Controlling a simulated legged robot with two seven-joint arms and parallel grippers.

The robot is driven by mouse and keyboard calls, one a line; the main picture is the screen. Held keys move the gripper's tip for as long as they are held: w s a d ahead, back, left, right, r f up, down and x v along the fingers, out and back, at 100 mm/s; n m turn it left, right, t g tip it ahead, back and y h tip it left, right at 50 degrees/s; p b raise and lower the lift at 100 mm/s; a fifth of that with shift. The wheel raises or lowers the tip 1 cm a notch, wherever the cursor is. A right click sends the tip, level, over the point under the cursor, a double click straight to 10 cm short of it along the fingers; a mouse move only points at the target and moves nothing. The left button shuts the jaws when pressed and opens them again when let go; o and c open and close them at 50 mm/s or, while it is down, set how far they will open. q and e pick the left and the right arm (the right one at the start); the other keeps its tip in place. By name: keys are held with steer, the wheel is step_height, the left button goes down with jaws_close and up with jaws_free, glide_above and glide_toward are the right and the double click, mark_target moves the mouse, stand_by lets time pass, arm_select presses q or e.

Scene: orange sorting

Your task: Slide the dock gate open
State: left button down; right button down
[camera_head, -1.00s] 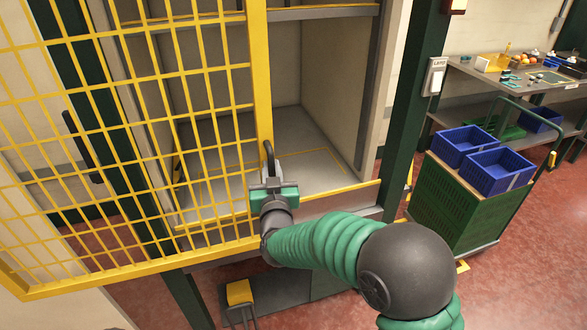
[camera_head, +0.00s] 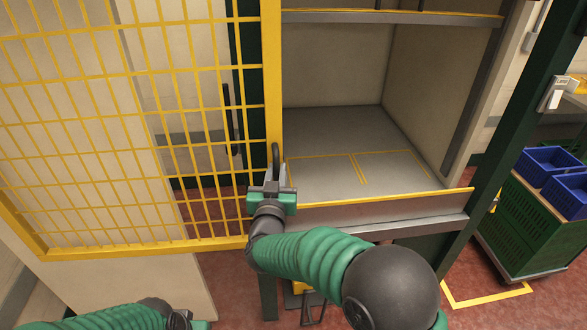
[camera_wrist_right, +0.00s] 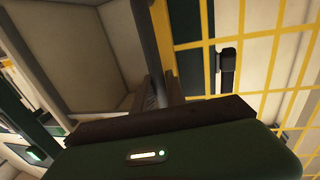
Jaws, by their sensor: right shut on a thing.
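The dock gate (camera_head: 272,100) is a yellow mesh panel on the left in the head view. Its right edge stands at the left side of the dock opening, and the bay to the right is uncovered. My right gripper (camera_head: 273,184) is shut on the dark gate handle (camera_head: 276,155) on that edge. In the right wrist view the handle (camera_wrist_right: 157,92) runs up from my jaws beside the yellow post (camera_wrist_right: 163,45). My left gripper (camera_head: 182,321) shows only partly at the bottom left, apart from the gate; its jaws are unclear.
The dock bay has a grey floor (camera_head: 330,130) with yellow lines and a yellow-edged sill (camera_head: 390,203). A green cart (camera_head: 520,228) with blue crates (camera_head: 553,160) stands at the right. A dark green post (camera_head: 525,120) stands between bay and cart.

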steer(key=shift+a+r, duration=0.15)
steer(key=shift+a, duration=0.1)
steer(key=shift+w+d, duration=0.1)
steer(key=shift+d, duration=0.5)
arm_select(q)
steer(key=shift+d+r, duration=0.25)
steer(key=shift+d, duration=0.3)
arm_select(e)
steer(key=shift+d, duration=0.1)
steer(key=c, duration=1.6)
jaws_free()
steer(key=shift+o, duration=1.2)
steer(key=shift+a, duration=0.6)
arm_select(q)
steer(key=shift+a+f, duration=0.1)
steer(key=shift+a, duration=0.4)
steer(key=shift+d, duration=0.1)
arm_select(e)
steer(key=shift+d, duration=0.15)
